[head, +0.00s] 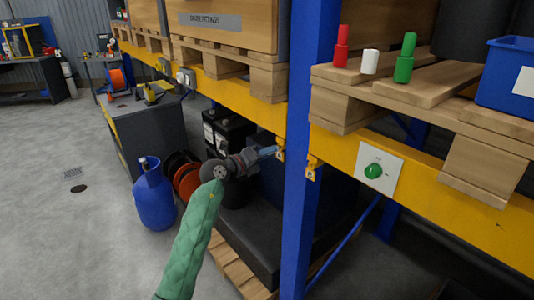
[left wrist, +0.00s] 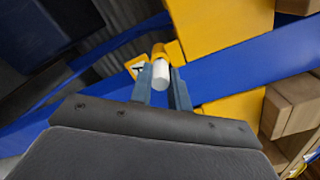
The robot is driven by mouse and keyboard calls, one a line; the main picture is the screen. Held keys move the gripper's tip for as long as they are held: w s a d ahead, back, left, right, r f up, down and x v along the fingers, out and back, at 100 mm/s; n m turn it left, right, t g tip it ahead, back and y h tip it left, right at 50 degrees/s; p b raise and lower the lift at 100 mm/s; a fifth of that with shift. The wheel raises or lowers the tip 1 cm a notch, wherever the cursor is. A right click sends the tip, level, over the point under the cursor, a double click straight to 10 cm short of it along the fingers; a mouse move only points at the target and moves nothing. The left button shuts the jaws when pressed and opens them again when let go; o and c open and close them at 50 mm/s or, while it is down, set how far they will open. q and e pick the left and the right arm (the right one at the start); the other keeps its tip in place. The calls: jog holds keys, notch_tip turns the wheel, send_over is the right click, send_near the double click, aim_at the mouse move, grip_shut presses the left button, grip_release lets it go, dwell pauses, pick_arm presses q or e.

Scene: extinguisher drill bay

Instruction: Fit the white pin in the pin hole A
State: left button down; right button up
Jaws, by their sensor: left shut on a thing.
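The white pin (left wrist: 161,74) is between the fingers of my left gripper (left wrist: 163,90) in the left wrist view. Its far end is at the yellow bracket of pin hole A (left wrist: 158,51); how deep it sits there cannot be told. In the head view my left gripper (head: 266,153) is shut, with its tips at the yellow bracket marked A (head: 280,154) on the left side of the blue upright. The pin is too small to make out in that view. My right gripper is not in view.
A second yellow bracket (head: 311,172) is right of the blue upright (head: 312,110). A red pin (head: 342,46), a white cylinder (head: 370,62) and a green pin (head: 405,58) stand on the pallet, near a blue bin (head: 506,85). A green knob (head: 374,171) sits on the yellow beam.

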pick_arm(q)
jog(key=shift+w+d, duration=0.3)
jog(key=shift+d, duration=0.1)
jog(key=c, duration=1.3)
grip_release()
jog(key=shift+d, duration=0.1)
jog(key=shift+o, duration=0.2)
jog(key=p+v, duration=0.3)
jog(key=v, duration=0.6)
jog(key=shift+w, duration=0.1)
dwell(0.4)
